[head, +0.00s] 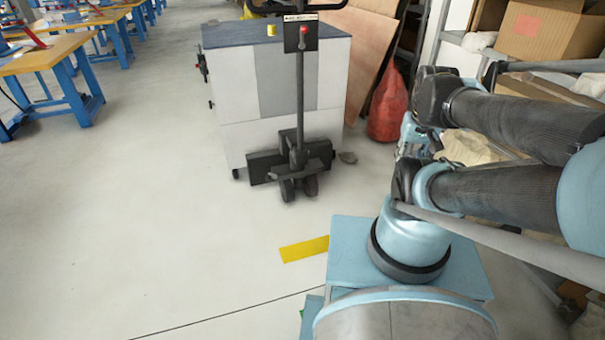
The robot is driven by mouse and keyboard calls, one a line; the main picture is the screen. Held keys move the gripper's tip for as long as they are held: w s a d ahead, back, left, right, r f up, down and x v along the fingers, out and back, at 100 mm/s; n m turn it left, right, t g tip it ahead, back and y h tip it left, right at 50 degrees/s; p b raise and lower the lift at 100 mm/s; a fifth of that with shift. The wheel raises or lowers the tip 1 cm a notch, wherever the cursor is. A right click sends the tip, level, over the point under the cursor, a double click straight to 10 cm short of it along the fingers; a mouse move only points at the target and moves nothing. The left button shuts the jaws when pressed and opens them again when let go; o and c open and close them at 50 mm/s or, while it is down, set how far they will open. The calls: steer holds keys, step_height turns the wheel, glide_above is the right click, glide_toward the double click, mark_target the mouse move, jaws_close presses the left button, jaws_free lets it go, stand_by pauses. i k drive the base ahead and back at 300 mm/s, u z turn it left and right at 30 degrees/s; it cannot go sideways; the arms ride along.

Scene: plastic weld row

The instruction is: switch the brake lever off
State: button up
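A dark cart or pallet-jack-like device (298,165) stands upright in front of a white and grey cabinet, with its wheels on the floor. Its vertical post (300,85) carries a small black plate (291,36) with white lettering along its top. My folded arm fills the right side, well apart from the lever. I cannot make out my gripper's fingers.
The white and grey cabinet (240,105) stands behind the device, with a small yellow object (271,30) on top. A red sack (388,106) and leaning boards are right of it. Blue-legged workbenches (85,92) line the left. Open floor with a yellow strip (304,249) lies ahead.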

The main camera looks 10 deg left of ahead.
mark_target(268, 176)
steer(key=z, duration=1.2)
steer(key=k, duration=1.55)
steer(key=u, duration=1.6)
steer(key=i, duration=1)
